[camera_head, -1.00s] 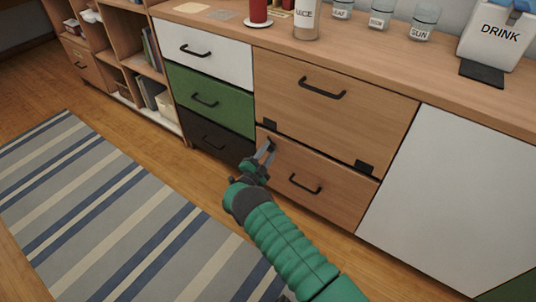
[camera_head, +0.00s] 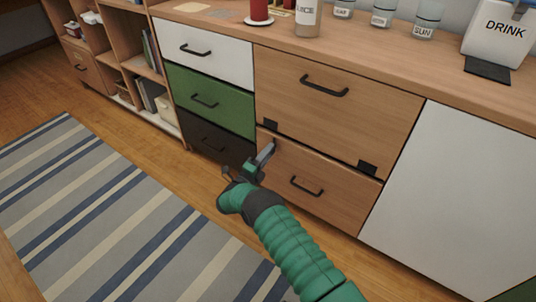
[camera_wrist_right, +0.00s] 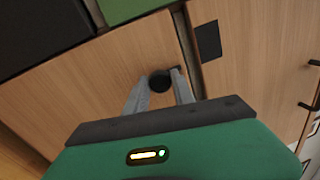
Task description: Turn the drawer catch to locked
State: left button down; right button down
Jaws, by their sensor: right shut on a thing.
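The drawer catch shows as a small dark round knob (camera_wrist_right: 160,81) between the fingers in the right wrist view. It sits on the lower wooden drawer front (camera_head: 325,180), near its upper left corner. My right gripper (camera_head: 270,147) reaches this corner in the head view, and the catch is mostly hidden behind it there. In the wrist view the right gripper (camera_wrist_right: 161,76) is shut on the catch, a finger on each side. The lower drawer, with its black handle (camera_head: 307,187), looks closed. My left gripper is not in view.
The upper wooden front (camera_head: 340,95) has a handle and two dark plates at its lower edge. White, green and black drawers stand to the left. Jars, a bottle and a DRINK box (camera_head: 500,35) stand on top. A striped rug (camera_head: 90,210) covers the floor at left.

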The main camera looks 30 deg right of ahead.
jog(key=shift+s+f+m, duration=0.15)
jog(key=shift+f+m, duration=0.05)
jog(key=shift+m, duration=0.2)
jog(key=c, duration=1.2)
grip_release()
jog(key=shift+d+f, duration=0.1)
jog(key=shift+o, duration=0.7)
jog(key=p+v, duration=0.6)
jog(key=v, duration=1.1)
jog(key=shift+w, duration=0.25)
